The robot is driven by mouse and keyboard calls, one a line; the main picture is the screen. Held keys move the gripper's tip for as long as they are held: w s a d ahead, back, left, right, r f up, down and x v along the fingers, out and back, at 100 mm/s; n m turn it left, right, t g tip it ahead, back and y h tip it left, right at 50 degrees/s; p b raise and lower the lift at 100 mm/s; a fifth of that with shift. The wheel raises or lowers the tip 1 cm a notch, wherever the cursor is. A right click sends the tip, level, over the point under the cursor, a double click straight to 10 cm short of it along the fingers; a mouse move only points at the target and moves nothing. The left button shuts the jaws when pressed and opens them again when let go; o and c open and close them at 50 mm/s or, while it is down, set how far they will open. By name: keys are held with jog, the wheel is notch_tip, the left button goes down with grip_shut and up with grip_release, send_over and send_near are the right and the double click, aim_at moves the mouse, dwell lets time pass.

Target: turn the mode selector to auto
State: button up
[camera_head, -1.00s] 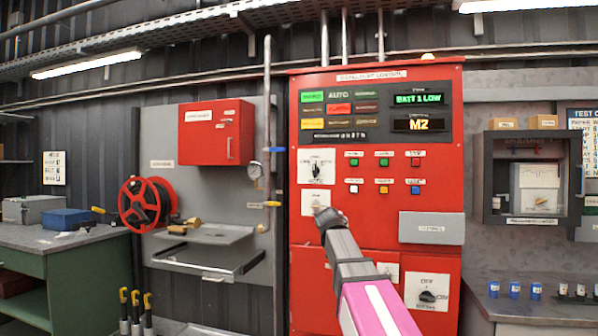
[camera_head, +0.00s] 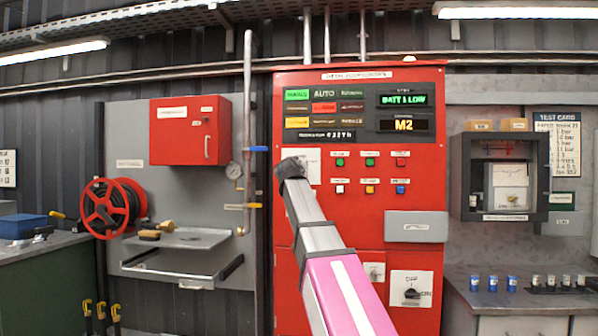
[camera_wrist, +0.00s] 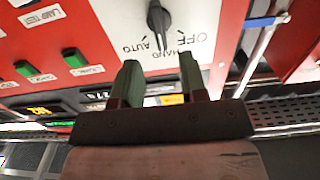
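The mode selector is a dark knob (camera_wrist: 158,18) on a white plate (camera_wrist: 110,12) at the top of the wrist view. HAND, AUTO and OFF are printed around it. Its narrow end points down the picture towards the lettering; which mark it is set to, I cannot tell. In the head view the plate (camera_head: 312,156) shows only in part, and my gripper covers the knob. My gripper (camera_wrist: 160,76) is open, its two green-tipped fingers apart and empty between. The knob lies just beyond the fingertips, roughly in line with the gap, with no contact visible.
The red panel (camera_head: 345,215) also bears buttons (camera_head: 370,162), a grey box (camera_head: 416,227) and a lower-right OFF/ON knob (camera_head: 411,293). A pipe (camera_head: 247,110) and hose reel (camera_head: 112,208) stand left. A bench (camera_head: 520,310) with small cups stands right.

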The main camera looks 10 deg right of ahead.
jog(key=x, duration=0.7)
jog(key=shift+w, duration=0.2)
grip_shut()
